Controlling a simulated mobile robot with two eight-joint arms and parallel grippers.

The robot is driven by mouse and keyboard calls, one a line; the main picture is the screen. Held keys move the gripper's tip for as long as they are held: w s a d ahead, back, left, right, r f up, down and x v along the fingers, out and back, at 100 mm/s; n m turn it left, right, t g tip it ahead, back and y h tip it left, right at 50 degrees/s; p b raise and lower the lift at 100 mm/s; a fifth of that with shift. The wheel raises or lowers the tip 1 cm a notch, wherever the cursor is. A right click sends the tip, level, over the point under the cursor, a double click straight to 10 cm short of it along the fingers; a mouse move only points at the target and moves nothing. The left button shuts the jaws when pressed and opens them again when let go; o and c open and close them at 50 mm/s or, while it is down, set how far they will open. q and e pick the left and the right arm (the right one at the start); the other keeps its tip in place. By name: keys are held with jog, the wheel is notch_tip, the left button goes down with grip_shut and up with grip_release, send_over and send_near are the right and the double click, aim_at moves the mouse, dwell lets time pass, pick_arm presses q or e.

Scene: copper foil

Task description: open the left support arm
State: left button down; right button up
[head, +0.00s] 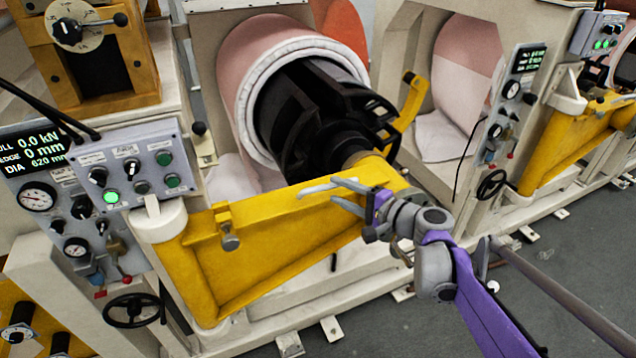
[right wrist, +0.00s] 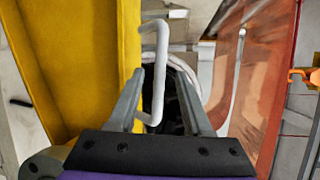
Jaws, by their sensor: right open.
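The left support arm (head: 285,235) is a long yellow beam. It runs from a cream hinge post (head: 160,220) at the left across the front of the black roll core, its free end near the core's tip. In the right wrist view the yellow beam (right wrist: 85,60) fills the left side, and a pale bent handle (right wrist: 158,75) stands out from it. My right gripper (head: 322,196) is at the beam's right part. In the wrist view its open fingers (right wrist: 160,72) stand either side of the handle, with gaps visible. My left gripper is not in view.
A copper foil roll (head: 255,60) with the black core (head: 315,115) sits behind the beam. A control box (head: 128,165) and a black handwheel (head: 133,310) are at the left. A second yellow arm (head: 570,140) stands at the right.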

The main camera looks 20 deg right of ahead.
aim_at(325, 185)
jog(key=x, duration=0.7)
jog(key=shift+w+a, duration=0.1)
grip_shut()
dwell(1.2)
